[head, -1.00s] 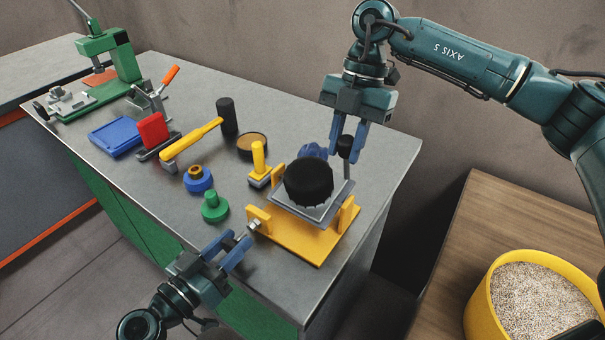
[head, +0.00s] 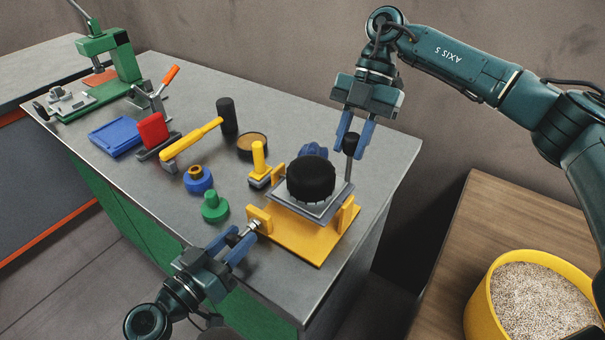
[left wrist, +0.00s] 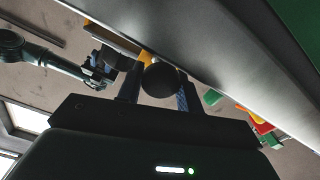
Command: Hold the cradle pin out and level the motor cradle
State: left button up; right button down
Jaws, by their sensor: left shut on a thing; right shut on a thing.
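The motor cradle is a grey plate (head: 328,212) between the uprights of a yellow base (head: 298,240). A round black motor (head: 311,179) sits on it. The plate looks nearly level, though I cannot tell exactly. My left gripper (head: 241,244) is shut on the cradle pin, whose silver shaft (head: 253,226) shows at the base's left upright. The pin's round black knob (left wrist: 162,80) is between the fingers in the left wrist view. My right gripper (head: 350,150) is shut on the black knob (head: 351,141) of the cradle's upright lever (head: 348,170). The pin's inner end is hidden.
A yellow-handled tool (head: 259,163), a green knob (head: 215,207) and a blue ring piece (head: 198,180) stand left of the cradle. A yellow bucket (head: 480,300) stands at right.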

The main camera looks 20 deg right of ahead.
pick_arm(q)
jog(key=o, duration=1)
jog(key=v, duration=0.7)
dwell(0.3)
pick_arm(e)
jog(key=c, duration=1.1)
grip_release()
jog(key=shift+c, duration=0.2)
jog(key=shift+r, duration=0.1)
jog(key=v, duration=0.6)
jog(key=shift+w+d+r, duration=0.15)
jog(key=shift+r, duration=0.2)
